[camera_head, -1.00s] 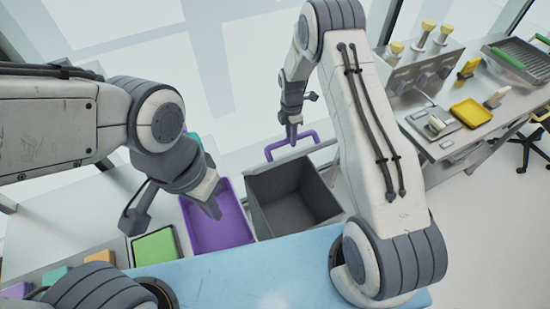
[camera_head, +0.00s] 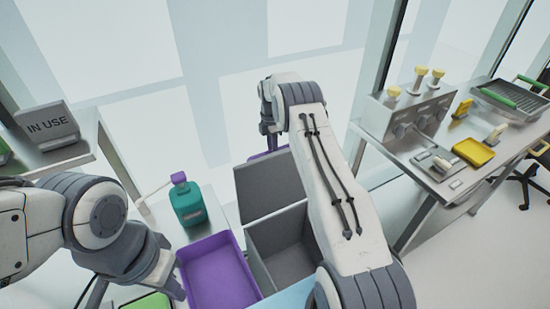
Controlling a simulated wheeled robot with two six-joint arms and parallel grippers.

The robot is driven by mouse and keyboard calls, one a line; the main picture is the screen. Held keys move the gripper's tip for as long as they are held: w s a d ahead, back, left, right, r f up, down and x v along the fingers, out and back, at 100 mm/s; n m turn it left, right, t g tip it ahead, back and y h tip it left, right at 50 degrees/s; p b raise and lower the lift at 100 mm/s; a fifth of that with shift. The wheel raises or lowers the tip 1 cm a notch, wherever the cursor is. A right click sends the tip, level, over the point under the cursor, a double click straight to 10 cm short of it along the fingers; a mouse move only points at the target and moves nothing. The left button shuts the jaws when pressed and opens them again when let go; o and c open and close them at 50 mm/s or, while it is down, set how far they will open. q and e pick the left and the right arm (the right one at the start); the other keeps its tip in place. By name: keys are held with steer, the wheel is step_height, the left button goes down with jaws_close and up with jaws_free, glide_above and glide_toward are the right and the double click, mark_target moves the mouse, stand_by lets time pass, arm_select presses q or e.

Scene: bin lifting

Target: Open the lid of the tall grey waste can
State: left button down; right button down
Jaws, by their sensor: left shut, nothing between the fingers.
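The tall grey waste can (camera_head: 275,262) stands in the middle, its dark inside partly visible. Its grey lid (camera_head: 268,186) is raised at the back and leans away from the opening. A purple handle (camera_head: 262,154) shows at the lid's far edge. My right gripper (camera_head: 267,128) is beyond the lid near the handle, partly hidden by my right arm; its jaws and any contact cannot be made out. My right arm also covers the can's right side. My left gripper (camera_head: 160,278) is at lower left, shut and empty, left of a purple tray and apart from the can.
The purple tray (camera_head: 217,275) sits directly left of the can. A green bottle (camera_head: 188,203) with a purple cap stands behind it. An "IN USE" sign (camera_head: 50,126) is on a left bench. A metal workbench (camera_head: 400,185) with equipment stands at right; open floor lies behind the can.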

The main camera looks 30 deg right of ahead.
steer(key=shift+w+d+f+b, duration=0.15)
steer(key=shift+w+b, duration=0.3)
steer(key=shift+w, duration=0.7)
steer(key=c, duration=0.7)
jaws_free()
steer(key=r, duration=0.7)
steer(key=r+p, duration=0.1)
steer(key=r, duration=0.2)
steer(key=shift+w+r, duration=0.3)
